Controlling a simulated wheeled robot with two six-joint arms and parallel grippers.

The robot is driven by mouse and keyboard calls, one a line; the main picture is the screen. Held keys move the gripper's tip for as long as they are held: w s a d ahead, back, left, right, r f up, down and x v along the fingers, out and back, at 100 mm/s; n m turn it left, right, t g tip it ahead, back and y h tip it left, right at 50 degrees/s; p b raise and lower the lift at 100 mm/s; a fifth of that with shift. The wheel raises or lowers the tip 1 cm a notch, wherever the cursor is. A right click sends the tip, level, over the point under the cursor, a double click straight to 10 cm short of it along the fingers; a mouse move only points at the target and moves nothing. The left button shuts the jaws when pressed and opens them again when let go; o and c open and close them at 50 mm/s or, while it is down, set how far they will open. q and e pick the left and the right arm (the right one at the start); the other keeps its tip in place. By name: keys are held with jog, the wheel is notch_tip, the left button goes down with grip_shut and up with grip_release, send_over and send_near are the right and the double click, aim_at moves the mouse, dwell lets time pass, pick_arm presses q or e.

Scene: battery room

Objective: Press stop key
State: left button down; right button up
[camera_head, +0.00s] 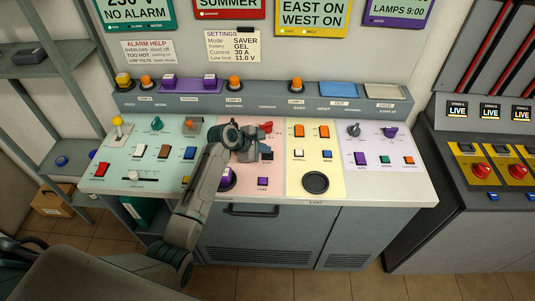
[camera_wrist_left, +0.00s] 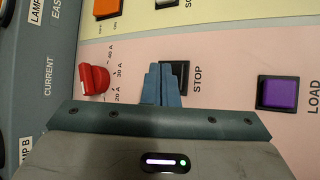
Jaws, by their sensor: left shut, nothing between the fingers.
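The stop key is a small dark key beside the printed word STOP on the pink panel; it shows in the wrist view (camera_wrist_left: 181,70) and in the head view (camera_head: 267,156). My left gripper is over the pink panel in the head view (camera_head: 256,151), right at this key. In the wrist view its blue-grey fingers (camera_wrist_left: 162,86) are together, empty, and cover part of the key. I cannot tell whether the fingertips touch it. My right gripper is in neither view.
A red current knob (camera_wrist_left: 94,78) sits close to the fingers on one side, and a purple load key (camera_wrist_left: 281,95) on the other. A yellow panel with orange keys (camera_head: 299,131) adjoins. A raised grey ledge (camera_head: 205,103) with lamps runs along the desk's back.

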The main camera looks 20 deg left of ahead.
aim_at(264, 155)
pick_arm(q)
jog(key=shift+f, duration=0.45)
dwell(0.5)
jog(key=shift+r, duration=0.1)
jog(key=shift+r+p, duration=0.8)
jog(key=shift+p, duration=0.45)
notch_tip(264, 155, up, 3)
jog(key=p, duration=0.2)
jog(key=shift+f+p, duration=0.15)
jog(key=shift+p, duration=0.2)
jog(key=shift+r, duration=1.15)
